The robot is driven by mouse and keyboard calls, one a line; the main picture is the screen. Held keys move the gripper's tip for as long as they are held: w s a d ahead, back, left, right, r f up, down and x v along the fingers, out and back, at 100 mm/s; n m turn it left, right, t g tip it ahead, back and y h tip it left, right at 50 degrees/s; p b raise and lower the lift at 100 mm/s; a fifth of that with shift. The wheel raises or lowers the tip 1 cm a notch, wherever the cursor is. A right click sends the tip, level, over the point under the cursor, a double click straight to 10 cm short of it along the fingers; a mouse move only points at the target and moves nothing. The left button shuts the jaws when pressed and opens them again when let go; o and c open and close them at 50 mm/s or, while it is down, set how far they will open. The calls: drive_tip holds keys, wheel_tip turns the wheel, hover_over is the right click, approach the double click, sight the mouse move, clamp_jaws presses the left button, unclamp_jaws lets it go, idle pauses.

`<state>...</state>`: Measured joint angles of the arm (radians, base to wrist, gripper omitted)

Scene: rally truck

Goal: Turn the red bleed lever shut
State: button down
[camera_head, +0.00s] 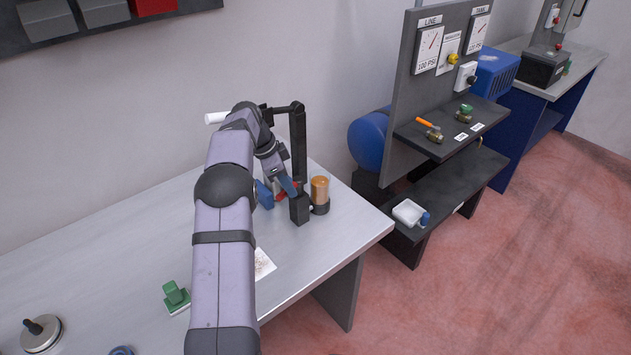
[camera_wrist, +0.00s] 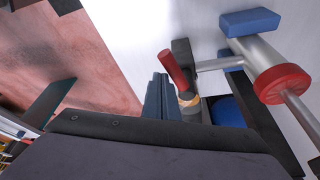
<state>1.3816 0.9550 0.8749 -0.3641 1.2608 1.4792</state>
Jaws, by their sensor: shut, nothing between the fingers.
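The red bleed lever appears in the wrist view as a short red bar (camera_wrist: 175,72), tilted, beside a dark block and a pipe. In the head view a small red part (camera_head: 281,196) shows beside my gripper, partly hidden; I cannot tell if it is the lever. My gripper (camera_head: 289,187) points down at the bench fixture, with blue fingers. In the wrist view its fingers (camera_wrist: 159,96) are together and empty, just left of and below the lever. I cannot tell whether they touch it.
A metal cylinder with a red end ring (camera_wrist: 281,83) and a blue block (camera_wrist: 250,22) lie right of the lever. A black block (camera_head: 299,208) and an amber jar (camera_head: 319,189) stand by my gripper. The bench's right front is clear.

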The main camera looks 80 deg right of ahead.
drive_tip(key=shift+w+d+p, duration=0.2)
drive_tip(key=shift+w+p, duration=0.2)
drive_tip(key=shift+w, duration=0.1)
drive_tip(key=shift+w+d+p, duration=0.2)
drive_tip(key=shift+w+p, duration=0.15)
drive_tip(key=shift+w, duration=0.15)
drive_tip(key=shift+w+d+r, duration=0.1)
drive_tip(key=shift+w+r, duration=0.05)
drive_tip(key=shift+w, duration=0.05)
drive_tip(key=shift+s+b, duration=0.15)
drive_tip(key=shift+b, duration=0.25)
drive_tip(key=shift+s+a+b, duration=0.35)
drive_tip(key=shift+a+b, duration=0.1)
drive_tip(key=shift+b, duration=0.4)
wheel_tip(320, 180, up, 10)
drive_tip(key=p, duration=0.1)
drive_tip(key=shift+p, duration=0.35)
drive_tip(key=shift+d, duration=0.1)
